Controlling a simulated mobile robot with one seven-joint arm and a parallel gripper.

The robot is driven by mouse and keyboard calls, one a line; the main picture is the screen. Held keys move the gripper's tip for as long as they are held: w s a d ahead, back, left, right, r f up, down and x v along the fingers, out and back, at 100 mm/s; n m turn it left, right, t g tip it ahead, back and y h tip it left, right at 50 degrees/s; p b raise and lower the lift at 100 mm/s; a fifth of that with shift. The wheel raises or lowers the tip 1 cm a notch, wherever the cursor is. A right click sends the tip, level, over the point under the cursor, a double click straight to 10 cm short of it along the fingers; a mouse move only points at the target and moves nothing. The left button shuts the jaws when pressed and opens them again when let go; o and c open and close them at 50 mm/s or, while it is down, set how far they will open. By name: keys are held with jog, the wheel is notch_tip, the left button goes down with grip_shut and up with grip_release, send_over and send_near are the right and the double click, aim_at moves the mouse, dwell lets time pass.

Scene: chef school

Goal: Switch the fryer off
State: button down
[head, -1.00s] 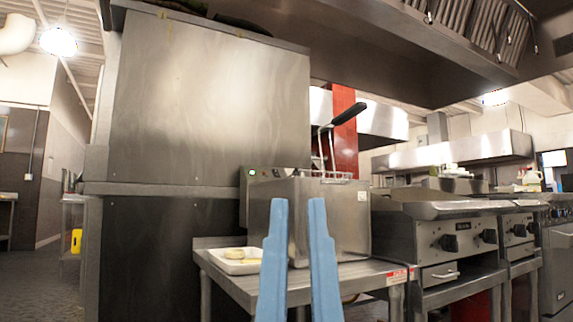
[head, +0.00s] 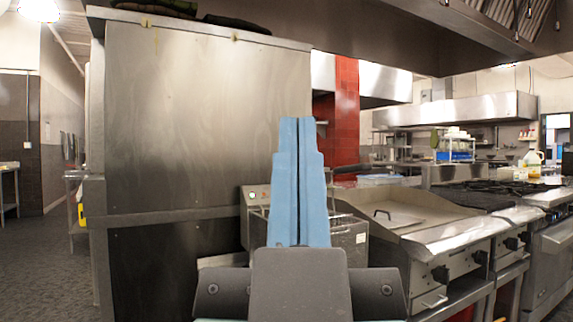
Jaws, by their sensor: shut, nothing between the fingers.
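The fryer (head: 355,238) is a steel box on a steel table, partly hidden behind my gripper. A basket with a dark handle (head: 352,167) shows right of my fingers. My gripper (head: 303,120) has blue fingers shut together, empty, pointing up in the picture in front of the fryer. I cannot tell how far they are from it. Any switch on the fryer's hidden part is not visible.
A tall steel cabinet (head: 200,120) stands left of and behind the fryer. A griddle (head: 385,212) with knobs and a stove (head: 490,190) stand to the right. A hood (head: 350,35) hangs above. Open floor (head: 40,260) shows at the far left.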

notch_tip(320, 180, up, 35)
jog(key=p, duration=3.2)
